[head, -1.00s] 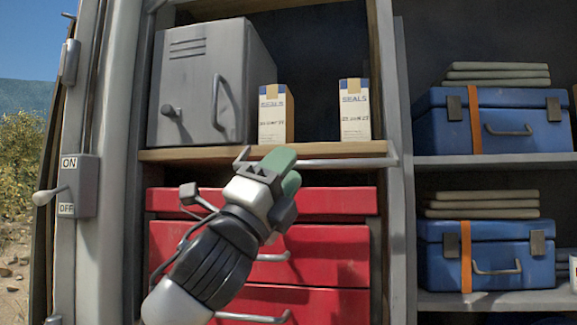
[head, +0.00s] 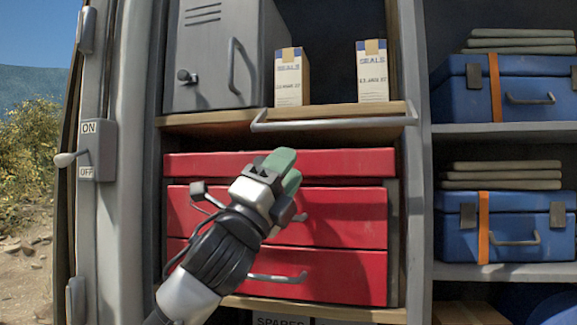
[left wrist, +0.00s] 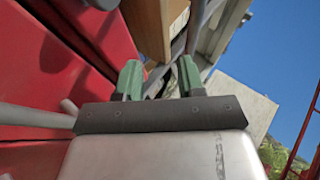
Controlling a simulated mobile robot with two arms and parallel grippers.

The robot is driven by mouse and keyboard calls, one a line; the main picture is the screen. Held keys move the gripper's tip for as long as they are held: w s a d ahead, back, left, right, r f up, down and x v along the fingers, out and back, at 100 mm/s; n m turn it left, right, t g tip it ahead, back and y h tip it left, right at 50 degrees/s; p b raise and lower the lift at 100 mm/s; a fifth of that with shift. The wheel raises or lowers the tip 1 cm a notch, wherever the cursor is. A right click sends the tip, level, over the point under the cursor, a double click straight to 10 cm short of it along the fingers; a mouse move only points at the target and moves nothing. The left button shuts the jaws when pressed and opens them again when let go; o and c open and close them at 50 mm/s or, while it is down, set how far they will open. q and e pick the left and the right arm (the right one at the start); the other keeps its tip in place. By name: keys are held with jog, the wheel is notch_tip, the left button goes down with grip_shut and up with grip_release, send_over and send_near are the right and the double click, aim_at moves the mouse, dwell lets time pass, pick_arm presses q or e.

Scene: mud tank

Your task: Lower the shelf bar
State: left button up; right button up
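The shelf bar (head: 335,124) is a thin grey metal rail with a bent left end. In the head view it runs along the front edge of the wooden shelf (head: 215,118), at about the height of the board. My left gripper (head: 282,165), with green fingertips, is below the bar and in front of the red drawers. It appears clear of the bar. In the left wrist view the fingers (left wrist: 158,80) stand apart with a gap between them, and the wooden shelf shows above them. My right gripper is not in view.
Two seal boxes (head: 292,78) and a grey metal cabinet (head: 215,55) stand on the shelf. Red drawers (head: 340,215) with protruding handles are below. A lever switch (head: 95,150) is on the left post. Blue cases (head: 510,100) fill the right shelves.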

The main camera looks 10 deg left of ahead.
pick_arm(q)
jog(key=shift+w+a+f+b, duration=0.2)
jog(key=shift+w+a+f, duration=0.05)
jog(key=shift+f, duration=0.25)
jog(key=shift+w+a+f+b, duration=0.2)
jog(key=shift+w+a+f, duration=0.05)
jog(key=shift+f, duration=0.25)
